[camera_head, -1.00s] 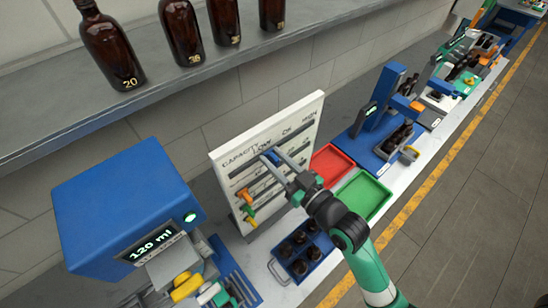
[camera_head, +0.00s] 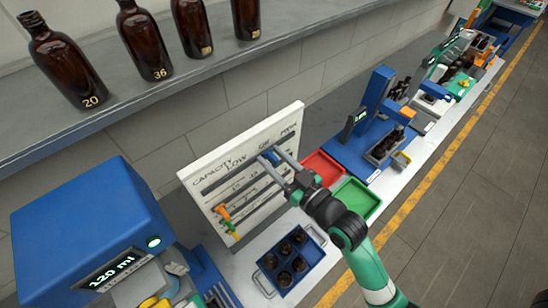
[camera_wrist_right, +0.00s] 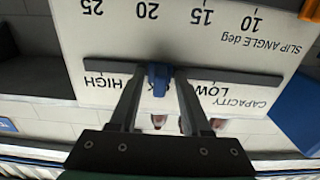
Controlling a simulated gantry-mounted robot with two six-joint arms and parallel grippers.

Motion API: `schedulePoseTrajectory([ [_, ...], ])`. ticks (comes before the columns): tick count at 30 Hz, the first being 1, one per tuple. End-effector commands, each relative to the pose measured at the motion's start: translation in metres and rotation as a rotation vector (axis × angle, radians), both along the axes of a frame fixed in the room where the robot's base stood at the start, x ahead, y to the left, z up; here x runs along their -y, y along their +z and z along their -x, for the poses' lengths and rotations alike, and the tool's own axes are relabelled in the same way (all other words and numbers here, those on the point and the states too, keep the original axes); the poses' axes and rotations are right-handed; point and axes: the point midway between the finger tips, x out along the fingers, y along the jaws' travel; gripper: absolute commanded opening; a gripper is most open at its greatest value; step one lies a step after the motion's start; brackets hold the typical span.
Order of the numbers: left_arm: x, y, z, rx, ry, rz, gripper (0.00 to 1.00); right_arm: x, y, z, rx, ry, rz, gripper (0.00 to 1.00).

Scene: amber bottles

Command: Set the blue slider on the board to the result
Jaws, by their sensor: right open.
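The white board (camera_head: 207,174) stands upright on the bench, with a top row marked CAPACITY, LOW, OK and HIGH. The blue slider (camera_head: 268,157) is in that row's slot, just below the OK label. In the right wrist view the blue slider (camera_wrist_right: 158,76) lies between LOW and HIGH; the OK label is hidden there. My right gripper (camera_head: 274,158) is at the board with its open fingers on either side of the slider; it also shows in the wrist view (camera_wrist_right: 160,88). Orange and green sliders (camera_head: 222,213) sit on lower rows. My left gripper is not in view.
A blue machine (camera_head: 85,225) at the left has a display reading 120 ml. Several amber bottles (camera_head: 65,58) stand on the shelf above. A blue crate (camera_head: 268,282) of dark bottles, a red tray (camera_head: 322,165) and a green tray (camera_head: 357,194) are near my arm.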

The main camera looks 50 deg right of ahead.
Motion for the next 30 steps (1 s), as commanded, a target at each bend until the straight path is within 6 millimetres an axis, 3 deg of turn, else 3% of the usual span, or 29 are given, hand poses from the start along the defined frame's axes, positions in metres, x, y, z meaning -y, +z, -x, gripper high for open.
schedulePoseTrajectory([
  [7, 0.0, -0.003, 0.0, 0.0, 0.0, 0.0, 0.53, -0.002, -0.002, 0.015, -0.002, -0.001, 0.0, 0.47],
  [16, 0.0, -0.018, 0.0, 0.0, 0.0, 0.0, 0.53, -0.011, -0.004, 0.086, -0.003, -0.002, 0.0, 0.47],
  [19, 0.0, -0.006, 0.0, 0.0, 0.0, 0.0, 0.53, -0.013, 0.001, 0.102, -0.007, 0.001, -0.001, 0.47],
  [24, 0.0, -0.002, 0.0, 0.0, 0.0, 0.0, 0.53, -0.015, 0.001, 0.114, -0.002, 0.0, 0.0, 0.47],
  [30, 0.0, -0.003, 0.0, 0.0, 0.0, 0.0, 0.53, -0.015, 0.0, 0.115, 0.001, 0.0, 0.001, 0.47],
])
